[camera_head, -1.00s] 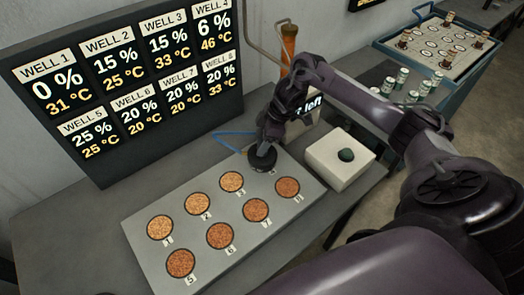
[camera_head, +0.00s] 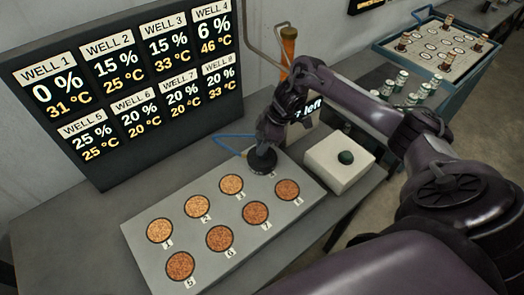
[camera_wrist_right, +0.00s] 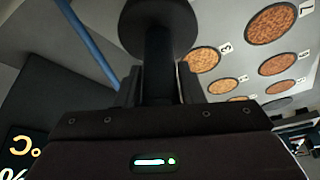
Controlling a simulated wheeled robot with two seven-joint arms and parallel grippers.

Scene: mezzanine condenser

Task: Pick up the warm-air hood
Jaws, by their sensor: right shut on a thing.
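The warm-air hood (camera_head: 262,162) is a dark round disc with a stem. It sits at the far corner of the grey well plate (camera_head: 150,240), over the spot of well 4, and hides that well. I cannot tell whether it touches the plate. My right gripper (camera_head: 267,140) is shut on the hood's stem from above. In the right wrist view, the hood's disc (camera_wrist_right: 160,25) and stem show between the fingers of my right gripper (camera_wrist_right: 160,88). My left gripper is out of view.
A white box with a dark green button (camera_head: 346,157) stands right of the plate. The dark well display (camera_head: 120,150) stands behind. A blue tube (camera_head: 230,137) lies near the hood.

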